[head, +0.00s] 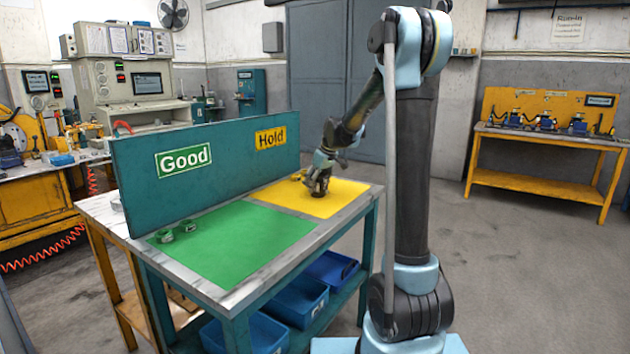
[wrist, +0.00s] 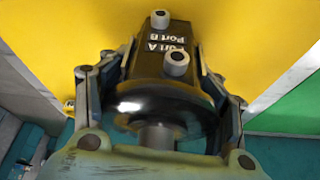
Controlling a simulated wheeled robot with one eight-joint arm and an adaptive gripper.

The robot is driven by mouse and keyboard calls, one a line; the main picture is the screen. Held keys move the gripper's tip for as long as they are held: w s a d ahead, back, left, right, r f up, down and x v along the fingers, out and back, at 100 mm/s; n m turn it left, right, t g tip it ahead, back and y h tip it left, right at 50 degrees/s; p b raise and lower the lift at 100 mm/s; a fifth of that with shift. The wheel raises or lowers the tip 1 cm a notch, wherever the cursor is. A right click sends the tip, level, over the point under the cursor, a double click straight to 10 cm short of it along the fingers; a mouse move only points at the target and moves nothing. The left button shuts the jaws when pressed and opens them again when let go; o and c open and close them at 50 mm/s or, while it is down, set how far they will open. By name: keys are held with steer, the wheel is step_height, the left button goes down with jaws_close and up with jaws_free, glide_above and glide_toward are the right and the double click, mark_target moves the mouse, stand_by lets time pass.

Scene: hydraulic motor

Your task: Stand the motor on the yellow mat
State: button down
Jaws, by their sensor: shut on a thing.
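The hydraulic motor (wrist: 165,92) is black, with two round grey ports, "Port A" and "Port B" lettering, a round flange and a grey shaft that points toward my wrist. My gripper (wrist: 162,85) is shut on it, one finger on each side. In the head view my gripper (head: 318,180) is over the yellow mat (head: 335,196), on the "Hold" side of the bench. The motor is small and dark there. I cannot tell whether its lower end touches the mat.
A green mat (head: 235,243) lies at the left, with small round green-grey parts (head: 187,226) near its back corner. A teal board (head: 215,165) with "Good" and "Hold" signs stands along the bench's back edge. A small yellowish part (head: 299,176) sits at the yellow mat's back edge. Blue bins (head: 298,300) are below.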

mark_target(326, 174)
steer(key=shift+c, duration=1.4)
jaws_free()
steer(key=v, duration=1.1)
steer(key=shift+s+d+r, duration=0.1)
steer(key=shift+d+r, duration=0.1)
steer(key=shift+r, duration=0.1)
steer(key=shift+s+d+r, duration=0.1)
steer(key=shift+s, duration=0.1)
steer(key=s+d+f+m+h, duration=0.1)
steer(key=s+d+f+m, duration=0.2)
steer(key=s, duration=1)
steer(key=s+d+f+m+h, duration=0.1)
steer(key=s+d+f+m, duration=0.2)
steer(key=s+d+f, duration=0.4)
steer(key=s+d+f+m+h, duration=0.1)
steer(key=s+d+f+m, duration=0.2)
steer(key=s+f, duration=0.6)
steer(key=s+d, duration=0.1)
steer(key=s, duration=1.1)
steer(key=shift+d+f+g, duration=0.4)
